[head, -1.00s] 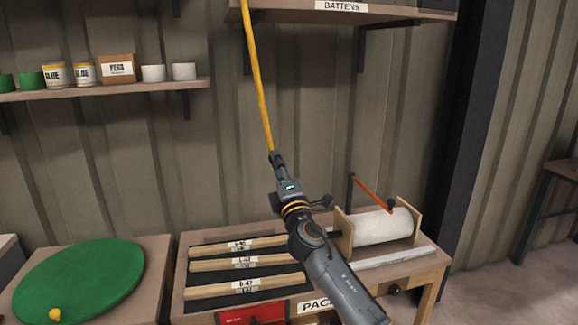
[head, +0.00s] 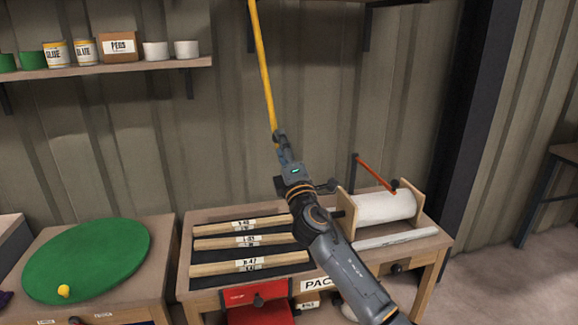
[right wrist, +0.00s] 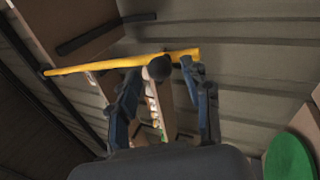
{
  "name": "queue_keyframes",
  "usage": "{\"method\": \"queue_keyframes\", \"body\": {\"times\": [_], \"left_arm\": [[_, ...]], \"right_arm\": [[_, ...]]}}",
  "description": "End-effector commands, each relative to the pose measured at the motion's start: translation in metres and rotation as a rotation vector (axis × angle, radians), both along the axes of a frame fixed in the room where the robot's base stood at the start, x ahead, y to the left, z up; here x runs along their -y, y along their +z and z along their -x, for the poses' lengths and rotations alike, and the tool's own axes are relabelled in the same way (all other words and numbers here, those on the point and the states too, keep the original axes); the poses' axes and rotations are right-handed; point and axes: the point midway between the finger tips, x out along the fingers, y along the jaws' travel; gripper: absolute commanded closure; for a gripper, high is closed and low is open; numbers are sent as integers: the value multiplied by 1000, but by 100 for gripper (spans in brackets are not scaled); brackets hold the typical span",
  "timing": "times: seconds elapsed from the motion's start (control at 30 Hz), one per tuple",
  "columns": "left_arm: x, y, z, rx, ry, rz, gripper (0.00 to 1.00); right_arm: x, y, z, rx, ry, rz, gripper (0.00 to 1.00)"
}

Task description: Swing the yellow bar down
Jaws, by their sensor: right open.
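The yellow bar (head: 264,75) hangs steeply, slightly tilted, in front of the corrugated wall. Its top runs out of the head view. In the right wrist view the bar (right wrist: 110,64) crosses the picture, with a dark round knob (right wrist: 158,68) near one end. My right gripper (head: 278,138) is at the bar's lower end. In the right wrist view its fingers (right wrist: 163,85) are apart, one on each side of the knob. I cannot tell whether they touch it. My left gripper is not in view.
Below is a packing bench (head: 385,243) with labelled battens (head: 240,243), a white roll (head: 384,207) and a red lever (head: 376,174). A green disc (head: 90,258) lies at left. A shelf (head: 110,70) holds cans, a box and cups. Free air surrounds the bar.

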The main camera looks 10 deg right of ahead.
Motion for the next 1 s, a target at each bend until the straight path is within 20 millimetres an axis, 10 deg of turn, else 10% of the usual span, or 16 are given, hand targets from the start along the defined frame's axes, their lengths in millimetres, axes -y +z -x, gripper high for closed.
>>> {"method": "queue_keyframes", "body": {"times": [0.5, 1.0], "left_arm": [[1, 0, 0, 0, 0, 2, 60], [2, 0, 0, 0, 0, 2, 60]], "right_arm": [[11, -36, 86, -1, 3, 1, 51], [13, -42, 96, -5, 3, 0, 51]]}}
